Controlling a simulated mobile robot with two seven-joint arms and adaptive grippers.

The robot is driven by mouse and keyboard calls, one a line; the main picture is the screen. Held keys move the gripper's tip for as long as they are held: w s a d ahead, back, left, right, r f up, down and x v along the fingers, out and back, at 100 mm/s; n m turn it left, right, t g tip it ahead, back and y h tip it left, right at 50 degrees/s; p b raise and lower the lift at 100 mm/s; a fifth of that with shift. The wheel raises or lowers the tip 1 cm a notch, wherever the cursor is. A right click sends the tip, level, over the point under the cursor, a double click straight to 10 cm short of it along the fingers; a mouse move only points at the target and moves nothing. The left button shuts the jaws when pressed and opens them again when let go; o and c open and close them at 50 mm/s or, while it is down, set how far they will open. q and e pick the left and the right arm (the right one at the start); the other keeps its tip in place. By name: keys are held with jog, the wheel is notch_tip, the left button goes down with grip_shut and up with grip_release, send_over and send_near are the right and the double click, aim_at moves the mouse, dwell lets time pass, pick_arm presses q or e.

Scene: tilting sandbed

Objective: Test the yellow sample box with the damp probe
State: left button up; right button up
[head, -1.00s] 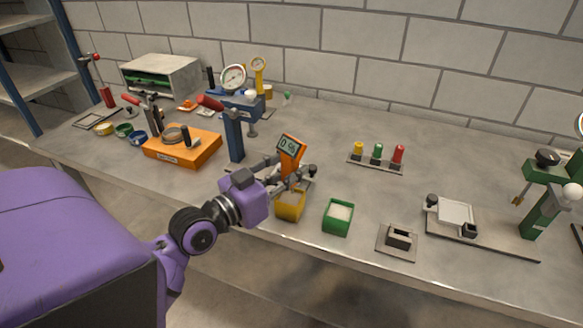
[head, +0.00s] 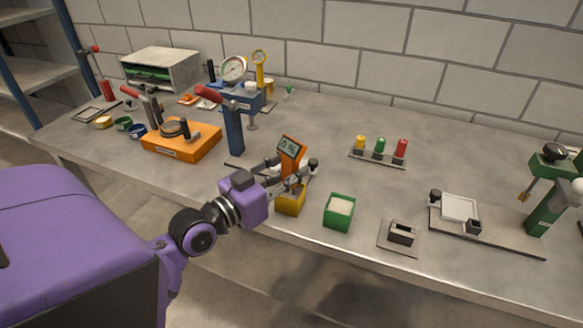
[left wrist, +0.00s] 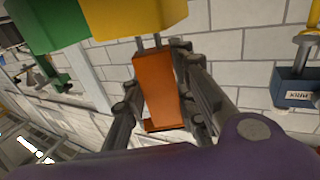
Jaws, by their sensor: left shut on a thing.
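My left gripper (head: 294,171) is shut on the damp probe (head: 289,148), an orange handheld meter with a small lit display facing up; the reading looks like a zero with a percent sign, but is small. The yellow sample box (head: 291,204) stands on the bench just below the probe, partly hidden by the gripper. In the left wrist view the orange probe (left wrist: 159,95) sits between the fingers, and its two thin prongs reach the yellow box (left wrist: 135,17). I cannot tell how deep the prongs go. My right gripper is not in view.
A green box (head: 339,213) with pale filling stands right of the yellow one, and a small black holder (head: 401,232) further right. A blue post (head: 234,135) stands behind left. Yellow, green and red pegs (head: 380,148) stand behind right. The bench between is clear.

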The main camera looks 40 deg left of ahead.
aim_at(286, 154)
pick_arm(q)
jog(key=shift+f+b, duration=0.4)
jog(key=shift+f, duration=0.5)
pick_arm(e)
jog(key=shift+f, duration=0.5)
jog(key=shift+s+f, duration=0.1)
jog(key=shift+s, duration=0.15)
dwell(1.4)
pick_arm(q)
jog(key=shift+r, duration=0.25)
notch_tip(286, 154, up, 7)
jog(key=p, duration=0.5)
jog(key=shift+p, duration=0.4)
jog(key=shift+f, duration=0.25)
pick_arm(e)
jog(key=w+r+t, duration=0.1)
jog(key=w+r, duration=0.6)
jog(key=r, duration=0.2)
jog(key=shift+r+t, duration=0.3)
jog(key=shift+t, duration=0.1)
